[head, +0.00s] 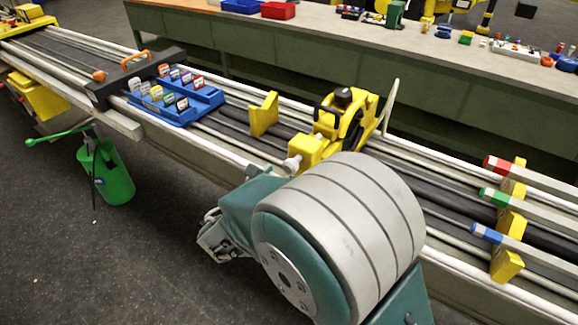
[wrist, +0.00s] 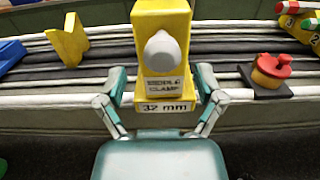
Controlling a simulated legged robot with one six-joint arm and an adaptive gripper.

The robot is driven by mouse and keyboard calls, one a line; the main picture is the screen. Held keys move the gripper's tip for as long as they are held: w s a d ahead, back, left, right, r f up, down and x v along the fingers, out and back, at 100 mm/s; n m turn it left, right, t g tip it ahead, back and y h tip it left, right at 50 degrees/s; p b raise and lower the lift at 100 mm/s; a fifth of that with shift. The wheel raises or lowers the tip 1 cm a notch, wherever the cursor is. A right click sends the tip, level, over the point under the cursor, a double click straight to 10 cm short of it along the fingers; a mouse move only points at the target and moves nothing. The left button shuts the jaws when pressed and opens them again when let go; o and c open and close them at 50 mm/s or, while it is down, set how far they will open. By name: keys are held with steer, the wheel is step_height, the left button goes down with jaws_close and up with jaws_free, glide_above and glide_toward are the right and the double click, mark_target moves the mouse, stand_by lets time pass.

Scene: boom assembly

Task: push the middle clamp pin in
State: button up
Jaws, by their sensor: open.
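The yellow middle clamp (wrist: 180,25) stands straight ahead in the wrist view, with labels reading "MIDDLE CLAMP" and "32 mm". Its pin, a light grey round knob (wrist: 162,52), sticks out of the front face toward me. In the head view the clamp (head: 308,150) sits on the near side of the boom, and the pin (head: 292,163) points toward the lower left. My gripper (wrist: 160,84) is open and empty, its two fingers appearing either side of the lower clamp. In the head view my gripper (head: 214,236) is left of and below the pin, apart from it.
A yellow V-shaped rest (wrist: 68,42) stands left of the clamp; a red knob (wrist: 272,65) is at the right. A blue tray of labelled parts (head: 190,105) lies on the boom. Bars with coloured ends (head: 500,235) lie at right. A green bucket (head: 112,175) hangs at left.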

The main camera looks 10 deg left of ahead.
steer(key=v, duration=0.8)
steer(key=shift+w+a, duration=0.1)
steer(key=s+d+r+m+g+h, duration=0.1)
steer(key=d+m+g, duration=0.5)
steer(key=d, duration=0.5)
steer(key=s+d+r+m+g+h, duration=0.15)
steer(key=d+m+g, duration=0.35)
steer(key=d+m, duration=0.5)
steer(key=s+d+r+m+y, duration=0.4)
steer(key=s+d+m+y, duration=0.5)
steer(key=m, duration=0.6)
steer(key=shift+s+d+m, duration=0.2)
steer(key=shift+s+m, duration=0.1)
steer(key=shift+s, duration=0.65)
